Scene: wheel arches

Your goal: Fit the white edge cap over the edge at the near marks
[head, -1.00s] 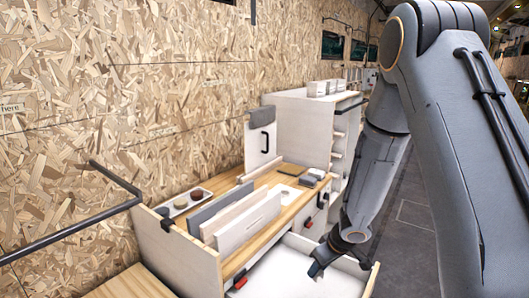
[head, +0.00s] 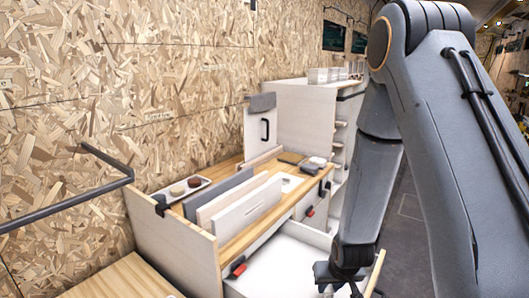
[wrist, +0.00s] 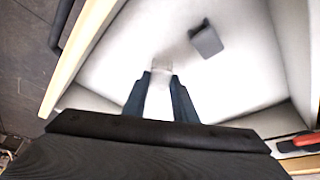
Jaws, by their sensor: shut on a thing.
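My gripper (wrist: 161,98) is shut on a small white piece (wrist: 160,100), which looks like the white edge cap. Its pale end shows just past the dark fingertips in the wrist view. In the head view my gripper (head: 345,284) is at the bottom edge, by the open white drawer (head: 272,270), and the cap cannot be made out there. In the wrist view the gripper is above the drawer's white floor (wrist: 125,50), near the wooden-topped front edge (wrist: 80,55). I cannot make out the near marks.
A grey block (wrist: 206,39) lies in the drawer. Red clips sit on the cabinet, one at its near edge (head: 238,266); a black clip (head: 160,205) is on the end panel. Upright boards (head: 245,210) and a tray (head: 183,190) stand on the wooden top. A dark rail (head: 70,210) juts from the wall.

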